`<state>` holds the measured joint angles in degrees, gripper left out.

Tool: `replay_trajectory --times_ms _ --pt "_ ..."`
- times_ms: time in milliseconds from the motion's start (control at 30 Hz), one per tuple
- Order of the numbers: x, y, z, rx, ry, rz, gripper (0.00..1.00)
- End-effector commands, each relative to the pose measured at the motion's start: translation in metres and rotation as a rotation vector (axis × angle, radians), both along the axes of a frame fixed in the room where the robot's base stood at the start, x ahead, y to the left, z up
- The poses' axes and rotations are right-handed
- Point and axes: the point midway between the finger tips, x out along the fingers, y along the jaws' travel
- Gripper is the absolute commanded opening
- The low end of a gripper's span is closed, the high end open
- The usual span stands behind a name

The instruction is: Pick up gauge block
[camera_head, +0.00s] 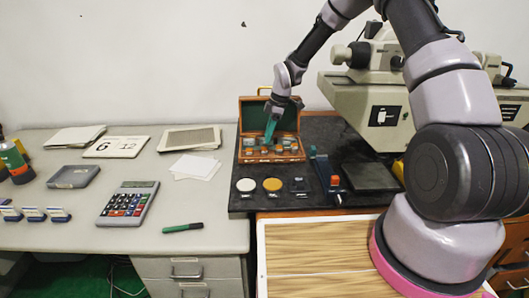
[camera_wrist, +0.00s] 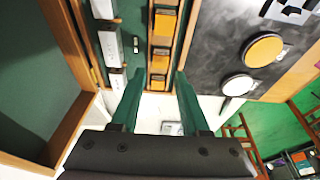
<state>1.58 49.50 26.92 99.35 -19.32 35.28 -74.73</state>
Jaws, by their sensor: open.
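An open wooden case (camera_head: 287,157) with a green lining and raised lid stands on the dark surface plate, holding several small blocks. In the wrist view, silver gauge blocks (camera_wrist: 111,48) sit in a row at left. Amber-faced blocks (camera_wrist: 163,24) fill the slots of a wooden strip in the middle. Which one the task means I cannot tell. My gripper (camera_head: 269,138) points down over the case. Its green fingers (camera_wrist: 159,78) are open and apart on either side of the amber row's near end, with nothing seen held. Exact finger height is unclear.
The dark surface plate (camera_head: 240,203) carries a white disc (camera_head: 246,185), a yellow disc (camera_head: 272,184), a small dark block and a blue-and-red tool (camera_head: 325,172). A large grey machine (camera_head: 365,95) stands behind. The desk at left holds a calculator (camera_head: 128,203) and papers.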

Motion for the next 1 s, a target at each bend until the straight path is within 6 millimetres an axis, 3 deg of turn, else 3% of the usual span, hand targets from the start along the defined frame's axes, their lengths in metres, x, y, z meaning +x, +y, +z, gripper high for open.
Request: replay_trajectory --times_ms 400,633,667,767,1000 --pt "-0.001 0.011 -0.048 -0.001 0.003 0.000 0.45" --pt "0.000 0.012 -0.051 -0.001 -0.001 -0.001 0.45" --pt "0.000 0.012 -0.051 -0.001 0.001 -0.002 0.38" --pt "0.000 0.012 -0.051 -0.001 0.000 -0.001 0.00" --pt "0.000 0.012 -0.050 0.000 0.000 -0.001 0.00"
